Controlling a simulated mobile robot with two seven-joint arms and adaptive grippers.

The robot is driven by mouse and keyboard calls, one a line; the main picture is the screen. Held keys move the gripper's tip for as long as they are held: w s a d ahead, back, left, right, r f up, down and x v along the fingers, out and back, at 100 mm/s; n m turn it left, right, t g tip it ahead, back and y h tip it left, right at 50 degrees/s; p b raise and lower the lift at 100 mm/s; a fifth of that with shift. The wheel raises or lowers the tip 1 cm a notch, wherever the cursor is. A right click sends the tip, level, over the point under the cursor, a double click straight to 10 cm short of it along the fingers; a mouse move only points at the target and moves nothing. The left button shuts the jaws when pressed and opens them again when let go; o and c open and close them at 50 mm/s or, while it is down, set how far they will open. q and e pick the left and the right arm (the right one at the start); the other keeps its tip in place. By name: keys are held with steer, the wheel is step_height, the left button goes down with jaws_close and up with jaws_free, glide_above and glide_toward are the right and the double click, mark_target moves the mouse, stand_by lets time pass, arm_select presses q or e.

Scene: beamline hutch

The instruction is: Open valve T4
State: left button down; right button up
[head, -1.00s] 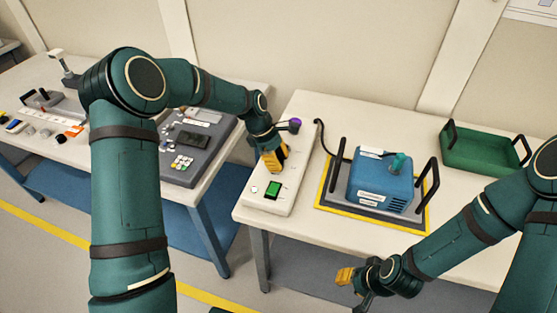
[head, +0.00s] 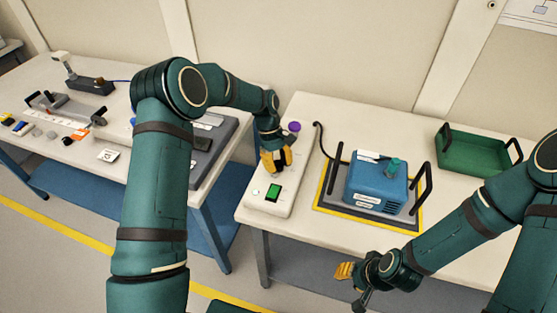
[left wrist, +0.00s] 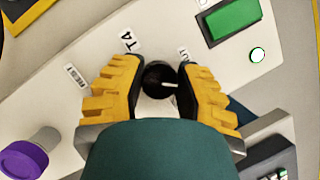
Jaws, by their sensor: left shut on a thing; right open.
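Valve T4 is a black round knob (left wrist: 158,78) with a white pointer line, on a pale panel (head: 262,206). The label "T4" (left wrist: 127,40) is beside it in the left wrist view. My left gripper (head: 276,170) is over the panel, its yellow fingers shut on the knob from both sides; they hide it in the head view. In the left wrist view the pointer line points to the right, roughly along the line between the fingers. My right gripper (head: 350,285) is open and empty, in front of the table's front edge.
A purple knob (left wrist: 32,156) and a lit green switch (left wrist: 232,20) sit on the same panel. A green tray (head: 470,151) is at the back right.

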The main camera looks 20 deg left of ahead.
arm_select(q)
steer(key=m+g+y+p, duration=0.1)
steer(key=m, duration=0.3)
steer(key=shift+f+m, duration=0.1)
steer(key=shift+m, duration=0.2)
steer(key=m+y, duration=0.1)
steer(key=m, duration=0.1)
steer(key=m+y, duration=0.1)
steer(key=m, duration=0.2)
steer(key=shift+s+g, duration=0.1)
steer(key=shift+g, duration=0.3)
steer(key=shift+m+y, duration=0.3)
steer(key=shift+m, duration=0.1)
steer(key=c, duration=0.6)
jaws_free()
steer(key=v, duration=1.2)
